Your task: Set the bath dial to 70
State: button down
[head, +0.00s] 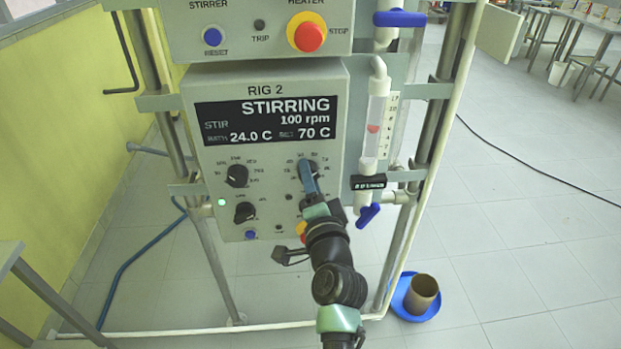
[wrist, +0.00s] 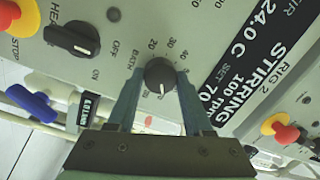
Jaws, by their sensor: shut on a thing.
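The bath dial (wrist: 160,74) is a round black knob on the panel, labelled BATH with numbers around it. My gripper (wrist: 158,80) is shut on it, one finger on each side. The dial's white mark points down toward my palm in the wrist view. In the head view my gripper (head: 309,180) reaches the upper right dial of the Rig 2 panel and hides most of it. The display (head: 268,119) reads STIRRING, 100 rpm, bath 24.0 C and a set value of 70 C.
Two more black knobs, upper (head: 237,176) and lower (head: 244,212), sit left of my gripper. A red stop button (head: 309,37) is above the panel. A flow tube (head: 374,125) and a blue valve handle (head: 368,215) stand close on the right. Open floor lies further right.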

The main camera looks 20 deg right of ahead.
jog(key=shift+c, duration=1.5)
grip_release()
jog(key=s+a, duration=0.2)
jog(key=s, duration=1)
jog(key=shift+s+a, duration=0.3)
jog(key=shift+s, duration=0.05)
jog(key=shift+f, duration=0.1)
jog(key=w+a+r+n+t+y+p, duration=0.1)
jog(key=w+a+r+n+t+p, duration=0.15)
jog(key=r, duration=0.65)
jog(key=w+a+r+n+t+y+p, duration=0.1)
jog(key=a+r+n, duration=0.25)
jog(key=r, duration=0.55)
jog(key=s+a+r+n+t+p, duration=0.1)
jog(key=s+a+r+n+t, duration=0.1)
jog(key=r, duration=0.9)
jog(key=s+a+r+n+t+y+p, duration=0.1)
jog(key=s+a+r+n, duration=0.3)
jog(key=r, duration=0.8)
jog(key=s+a+r+n+t+p, duration=0.3)
jog(key=s+r, duration=0.3)
jog(key=r, duration=0.5)
jog(key=shift+s+a+r+n, duration=0.3)
jog(key=shift+a+n, duration=0.2)
jog(key=shift+a, duration=0.35)
